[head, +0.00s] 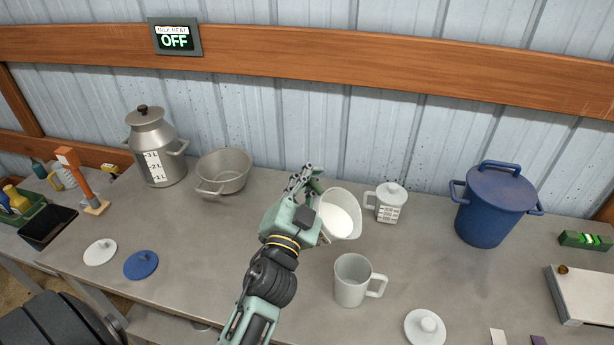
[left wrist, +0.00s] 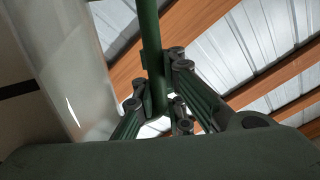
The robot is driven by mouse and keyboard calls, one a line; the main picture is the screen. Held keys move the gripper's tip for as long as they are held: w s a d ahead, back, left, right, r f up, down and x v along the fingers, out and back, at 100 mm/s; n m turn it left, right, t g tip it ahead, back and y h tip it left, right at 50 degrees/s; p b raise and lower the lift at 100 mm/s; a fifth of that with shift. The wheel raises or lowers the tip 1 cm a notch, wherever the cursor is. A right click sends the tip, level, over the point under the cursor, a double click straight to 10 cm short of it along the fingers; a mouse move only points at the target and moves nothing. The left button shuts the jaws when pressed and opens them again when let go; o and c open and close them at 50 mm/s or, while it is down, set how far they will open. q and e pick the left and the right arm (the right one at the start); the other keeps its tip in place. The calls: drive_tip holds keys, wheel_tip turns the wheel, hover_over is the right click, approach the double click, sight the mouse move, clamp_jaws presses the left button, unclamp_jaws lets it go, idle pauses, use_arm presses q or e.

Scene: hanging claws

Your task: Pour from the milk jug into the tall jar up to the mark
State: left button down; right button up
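The milk jug (head: 337,207) is a wide white vessel with a green handle and white milk inside, at the middle of the head view. My left gripper (head: 308,180) is shut on its green handle, which shows between the fingers in the left wrist view (left wrist: 158,90). Whether the jug touches the table is hidden. A tall white open jar with a side handle (head: 350,283) stands upright, in front of the jug and apart from it. Its inside bottom is hidden, and I see no mark on it. My right gripper is not in view.
A lidded metal can (head: 150,130) with a litre scale and a metal pot (head: 223,170) stand back left. A lidded white cup (head: 391,204) and blue pot (head: 492,210) stand right. Loose lids (head: 427,327) lie in front. The wall sign (head: 175,38) reads OFF.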

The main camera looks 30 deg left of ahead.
sight(315, 189)
use_arm(q)
drive_tip(key=shift+d+r, duration=0.1)
drive_tip(key=shift+r, duration=0.1)
drive_tip(key=shift+d+m+b, duration=0.15)
drive_tip(key=shift+m+b, duration=0.25)
drive_tip(key=shift+b, duration=0.05)
drive_tip(key=shift+d+r, duration=0.1)
drive_tip(key=shift+d, duration=0.05)
drive_tip(key=shift+s+d+r+m+t+h+b, duration=0.1)
drive_tip(key=shift+d+m+t+h+b, duration=0.2)
drive_tip(key=shift+m+t+b, duration=0.3)
idle(0.4)
drive_tip(key=shift+d+m, duration=0.2)
drive_tip(key=shift+m, duration=0.1)
idle(0.4)
drive_tip(key=shift+s+d+m+h+b, duration=0.1)
drive_tip(key=shift+d+m+h+b, duration=0.45)
drive_tip(key=shift+m+b, duration=0.3)
idle(1.4)
